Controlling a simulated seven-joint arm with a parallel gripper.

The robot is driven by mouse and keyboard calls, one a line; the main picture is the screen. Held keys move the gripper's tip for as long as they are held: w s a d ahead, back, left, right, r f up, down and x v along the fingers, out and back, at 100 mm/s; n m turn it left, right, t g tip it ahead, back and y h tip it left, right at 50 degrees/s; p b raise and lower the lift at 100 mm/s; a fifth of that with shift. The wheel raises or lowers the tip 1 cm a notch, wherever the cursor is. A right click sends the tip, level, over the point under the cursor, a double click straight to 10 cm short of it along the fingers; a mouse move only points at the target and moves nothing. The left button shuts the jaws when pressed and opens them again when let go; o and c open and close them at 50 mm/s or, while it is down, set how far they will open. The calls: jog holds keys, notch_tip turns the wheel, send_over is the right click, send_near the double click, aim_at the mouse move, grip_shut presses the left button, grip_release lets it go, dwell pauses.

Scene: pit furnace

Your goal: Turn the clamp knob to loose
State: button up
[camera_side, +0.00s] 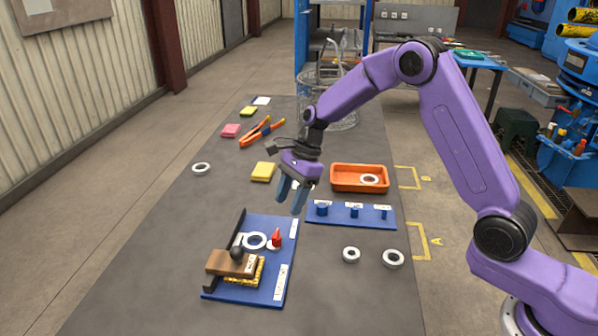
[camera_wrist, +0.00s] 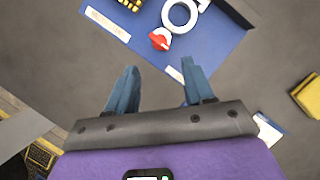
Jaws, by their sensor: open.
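The clamp knob looks to be the small red handle (camera_side: 277,237) standing on the blue fixture board (camera_side: 283,272), right of a white ring (camera_side: 255,240). In the wrist view the red knob (camera_wrist: 160,41) sits on a pale round base, just beyond my fingertips. Its labels are too small to read. My gripper (camera_side: 293,203) hangs above and behind the board, with its blue fingers pointing down. In the wrist view my gripper (camera_wrist: 158,68) is open and empty, its fingers apart and not touching the knob.
A blue peg board (camera_side: 350,214), an orange tray (camera_side: 359,178) and loose rings (camera_side: 393,259) lie to the right. The table's front left is bare.

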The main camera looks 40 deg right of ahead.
jog(key=v, duration=0.7)
jog(key=shift+d+r, duration=0.1)
jog(key=c, duration=0.7)
jog(key=s+f+n+t, duration=0.1)
jog(key=s+a+f+n+t+h, duration=0.1)
jog(key=f, duration=0.1)
jog(key=s+f+n+t+h, duration=0.1)
jog(key=s+f+n, duration=0.1)
jog(key=shift+a+t, duration=0.3)
jog(key=shift+a, duration=0.05)
grip_shut()
jog(key=s+n+t+h, duration=0.2)
jog(key=s+n+t, duration=0.1)
jog(key=s+n, duration=0.2)
jog(key=shift+s+f+n+t, duration=0.3)
jog(key=shift+s+f+t, duration=0.1)
jog(key=shift+s, duration=0.5)
